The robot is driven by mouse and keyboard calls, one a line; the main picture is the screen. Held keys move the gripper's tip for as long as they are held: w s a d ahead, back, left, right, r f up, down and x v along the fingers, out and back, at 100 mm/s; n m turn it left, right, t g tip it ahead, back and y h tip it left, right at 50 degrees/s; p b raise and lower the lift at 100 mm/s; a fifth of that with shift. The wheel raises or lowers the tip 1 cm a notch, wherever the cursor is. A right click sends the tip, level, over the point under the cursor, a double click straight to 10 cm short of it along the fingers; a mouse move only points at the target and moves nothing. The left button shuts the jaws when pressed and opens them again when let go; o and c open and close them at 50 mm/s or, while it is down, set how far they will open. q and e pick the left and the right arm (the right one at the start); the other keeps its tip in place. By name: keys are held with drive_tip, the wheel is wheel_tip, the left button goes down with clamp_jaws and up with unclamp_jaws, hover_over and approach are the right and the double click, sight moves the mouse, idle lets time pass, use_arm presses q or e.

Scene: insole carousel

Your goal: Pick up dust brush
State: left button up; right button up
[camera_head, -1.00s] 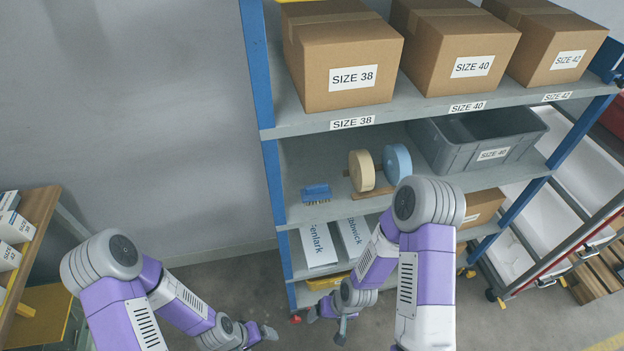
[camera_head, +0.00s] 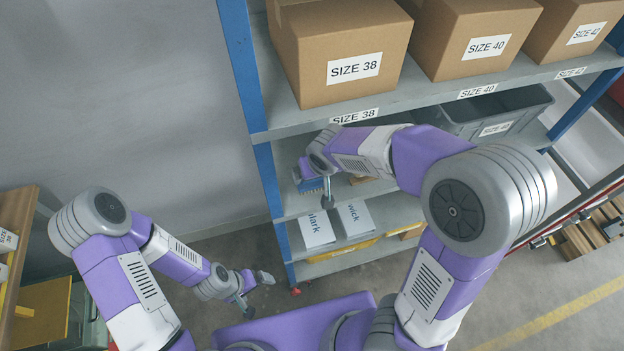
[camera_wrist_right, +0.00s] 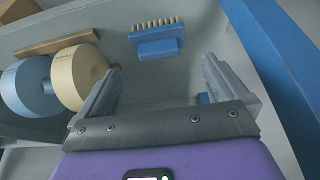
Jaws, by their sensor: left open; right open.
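The dust brush is a small blue block with pale bristles. In the right wrist view the dust brush (camera_wrist_right: 157,42) lies on the grey shelf ahead of the fingertips, near the middle. In the head view the dust brush (camera_head: 313,185) shows partly behind my right gripper on the middle shelf. My right gripper (camera_wrist_right: 160,68) is open and empty, its two fingers spread to either side of the line to the brush. In the head view the right gripper (camera_head: 317,188) is over that shelf. My left gripper (camera_head: 257,292) is open and empty, low at the left, away from the shelves.
A cream roll (camera_wrist_right: 82,78) and a blue roll (camera_wrist_right: 28,88) stand beside the brush by a wooden bar (camera_wrist_right: 58,43). A blue post (camera_head: 242,70) bounds the rack. Boxes such as SIZE 38 (camera_head: 340,60) sit on the shelf above. A grey bin (camera_head: 500,110) stands farther right.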

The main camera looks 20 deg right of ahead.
sight(311, 185)
drive_tip(key=x, duration=0.8)
drive_tip(key=shift+w+d+f+b, duration=0.15)
drive_tip(key=shift+w+b, duration=0.25)
drive_tip(key=shift+w, duration=0.1)
drive_tip(key=c, duration=1.2)
